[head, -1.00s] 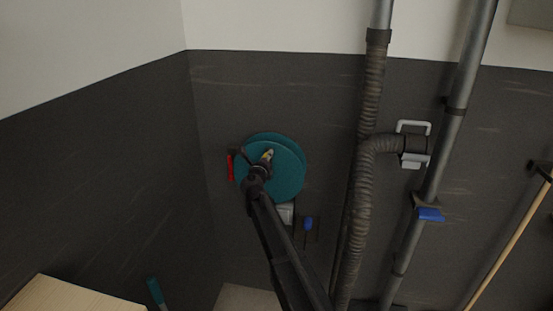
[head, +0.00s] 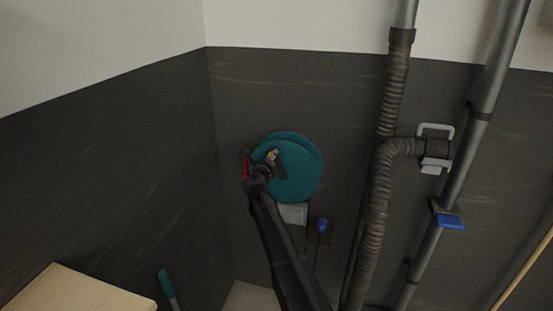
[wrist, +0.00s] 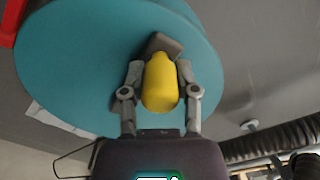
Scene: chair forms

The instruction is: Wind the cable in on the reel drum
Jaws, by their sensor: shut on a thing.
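The teal reel drum (head: 300,180) is mounted on the dark wall in the head view. Its round face also fills much of the wrist view (wrist: 70,75). A yellow crank knob (wrist: 160,82) stands out from the drum's face on a dark grey mount. My gripper (wrist: 160,90) is shut on this knob, with a finger on each side of it. In the head view, my gripper (head: 268,164) is at the left part of the drum face and the arm hides the drum's lower left. A red part (head: 246,166) sits at the drum's left edge. I cannot make out the cable.
A grey ribbed hose (head: 378,200) and a metal pipe (head: 470,150) run down the wall to the right. A blue-handled tool (head: 322,226) hangs below the drum. A light wooden surface (head: 75,290) is at the lower left, beside a teal handle (head: 166,284).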

